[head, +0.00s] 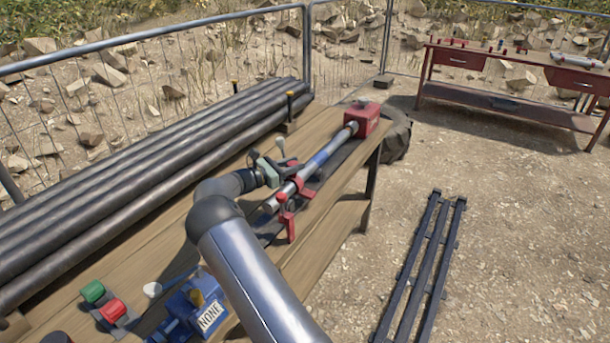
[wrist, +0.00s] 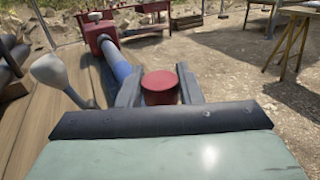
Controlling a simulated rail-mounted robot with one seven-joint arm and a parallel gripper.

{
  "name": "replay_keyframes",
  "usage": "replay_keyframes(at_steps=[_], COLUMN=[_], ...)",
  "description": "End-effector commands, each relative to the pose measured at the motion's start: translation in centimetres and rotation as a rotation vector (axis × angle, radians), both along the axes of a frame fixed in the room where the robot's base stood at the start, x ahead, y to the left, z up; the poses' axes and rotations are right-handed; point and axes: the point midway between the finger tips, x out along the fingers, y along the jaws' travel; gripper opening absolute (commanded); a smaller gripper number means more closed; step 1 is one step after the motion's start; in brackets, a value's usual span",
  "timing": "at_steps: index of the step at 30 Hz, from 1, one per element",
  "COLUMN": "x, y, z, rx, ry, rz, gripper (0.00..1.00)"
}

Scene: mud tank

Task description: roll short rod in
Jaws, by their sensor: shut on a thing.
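A silver rod with a blue middle (head: 319,160) lies lengthwise on the wooden bench. Its far end meets a red block (head: 367,117), and red supports (head: 287,218) stand at its near end. In the wrist view, the rod (wrist: 121,68) runs from the red block (wrist: 97,32) to behind my fingers. My gripper (head: 294,170) is over the rod's near half. In the wrist view my gripper (wrist: 159,88) is shut on a red cylindrical knob (wrist: 160,91), with one finger on each side. The knob's lower part is hidden by the gripper body.
Long dark pipes (head: 150,180) lie along the bench's left side. A pale round-ended lever (wrist: 48,72) stands left of my gripper. A blue device marked NONE (head: 195,305) and green and red buttons (head: 112,308) are nearer. A black rack (head: 425,265) lies on the ground, right.

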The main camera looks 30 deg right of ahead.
Motion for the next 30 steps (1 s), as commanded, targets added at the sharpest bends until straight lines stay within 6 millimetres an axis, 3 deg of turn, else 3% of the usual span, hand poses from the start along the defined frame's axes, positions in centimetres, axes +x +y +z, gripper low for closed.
replay_keyframes(at_steps=[16, 17, 18, 30], x=[0.51, 0.52, 0.52, 0.47], y=[-0.48, -0.48, -0.48, 0.38], z=[0.18, 0.18, 0.18, -0.04], rx=[-0.003, -0.003, -0.003, -0.001], ry=[0.001, 0.001, 0.001, 0.001], rz=[0.006, 0.006, 0.006, 0.006], gripper=[0.00, 0.40, 0.52, 0.52])
